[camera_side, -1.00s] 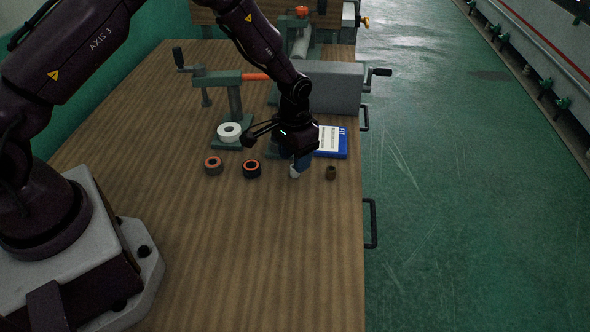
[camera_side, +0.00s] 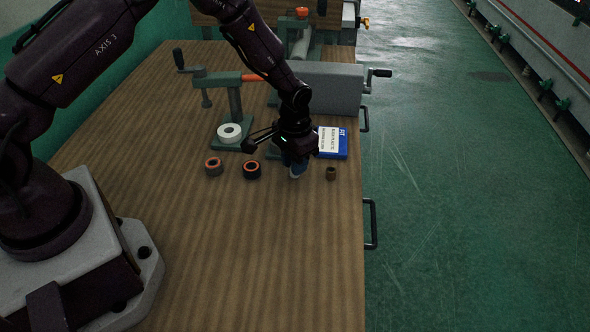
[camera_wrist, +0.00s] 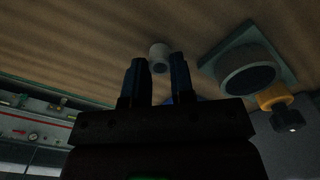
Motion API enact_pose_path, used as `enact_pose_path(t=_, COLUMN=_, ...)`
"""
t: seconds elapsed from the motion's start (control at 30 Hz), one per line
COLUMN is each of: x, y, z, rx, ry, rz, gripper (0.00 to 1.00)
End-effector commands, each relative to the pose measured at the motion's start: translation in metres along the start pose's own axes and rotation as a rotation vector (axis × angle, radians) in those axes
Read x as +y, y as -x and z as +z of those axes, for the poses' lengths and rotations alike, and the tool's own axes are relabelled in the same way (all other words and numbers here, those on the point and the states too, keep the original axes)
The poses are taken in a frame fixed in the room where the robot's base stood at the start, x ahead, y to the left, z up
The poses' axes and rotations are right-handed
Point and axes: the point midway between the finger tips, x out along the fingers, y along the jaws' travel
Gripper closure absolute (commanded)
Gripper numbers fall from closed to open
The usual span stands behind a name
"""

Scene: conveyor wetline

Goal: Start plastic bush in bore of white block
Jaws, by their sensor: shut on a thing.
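My gripper (camera_wrist: 158,72) points down near the right part of the bench, with its fingers closed on a small pale plastic bush (camera_wrist: 159,50). In the side view the bush shows only as a small pale patch under the fingers, low at the wooden top; I cannot tell whether it touches the wood. The white block (camera_side: 229,131) is round with a central bore and sits on the green base of a hand press, to the left of my gripper.
Two dark rings with orange faces (camera_side: 213,166) (camera_side: 251,169) lie left of my gripper. A brown bush (camera_side: 331,173) and a blue box with a white label (camera_side: 332,143) are close on its right. The press (camera_side: 234,95) rises behind the block. The front bench top is clear.

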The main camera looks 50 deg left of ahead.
Motion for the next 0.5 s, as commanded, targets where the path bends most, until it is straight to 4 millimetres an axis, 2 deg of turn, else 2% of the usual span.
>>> enact_pose_path(t=0.5, x=0.000, y=0.042, z=0.000, rx=0.001, ry=0.000, rz=0.000, gripper=1.00)
